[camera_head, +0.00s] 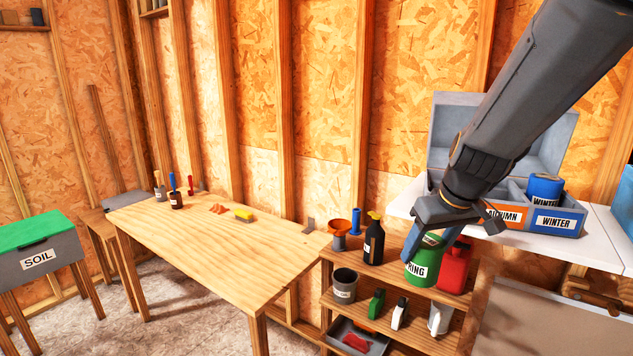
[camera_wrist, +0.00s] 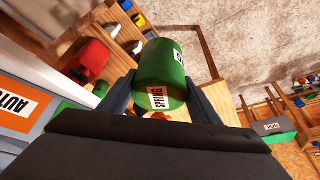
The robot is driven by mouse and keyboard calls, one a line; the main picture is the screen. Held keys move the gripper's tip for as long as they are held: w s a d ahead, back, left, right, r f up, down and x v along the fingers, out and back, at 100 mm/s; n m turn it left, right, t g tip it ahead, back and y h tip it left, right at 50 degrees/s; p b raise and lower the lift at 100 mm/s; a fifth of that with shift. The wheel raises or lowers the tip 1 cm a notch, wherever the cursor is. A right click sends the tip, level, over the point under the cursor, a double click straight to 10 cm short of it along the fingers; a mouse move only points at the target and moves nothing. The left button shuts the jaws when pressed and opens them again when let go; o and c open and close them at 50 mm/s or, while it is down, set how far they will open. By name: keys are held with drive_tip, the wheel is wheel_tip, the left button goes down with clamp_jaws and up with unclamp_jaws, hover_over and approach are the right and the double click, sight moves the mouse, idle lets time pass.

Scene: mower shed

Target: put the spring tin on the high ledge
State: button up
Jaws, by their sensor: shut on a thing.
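The spring tin (camera_head: 424,266) is green with a white label, partly hidden by my gripper in the head view. My gripper (camera_head: 436,236) is shut on it and holds it slightly tilted, in front of the shelf unit and left of the white counter. In the wrist view the tin (camera_wrist: 165,72) sits between the two fingers. Two small wooden ledges are high on the wall at the top left, one at the far left (camera_head: 22,28) and one further right (camera_head: 155,12). I cannot tell which is the high ledge.
A grey lidded box (camera_head: 556,134) with autumn and winter compartments stands open on the white counter (camera_head: 600,225); a blue tin (camera_head: 544,188) is in winter. The shelf unit (camera_head: 400,338) holds bottles, an orange funnel and a cup. The wooden table (camera_head: 215,250) is mostly clear.

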drive_tip(key=w+a+f+m+b, duration=0.1)
drive_tip(key=f+b, duration=0.4)
drive_tip(key=f, duration=0.8)
drive_tip(key=w+a+f+m+h+b, duration=0.1)
drive_tip(key=f+b, duration=0.4)
drive_tip(key=f, duration=0.8)
drive_tip(key=shift+w+a+f+m, duration=0.15)
drive_tip(key=shift+w+a+m, duration=0.25)
drive_tip(key=shift+w+a, duration=0.35)
drive_tip(key=shift+s+a, duration=0.1)
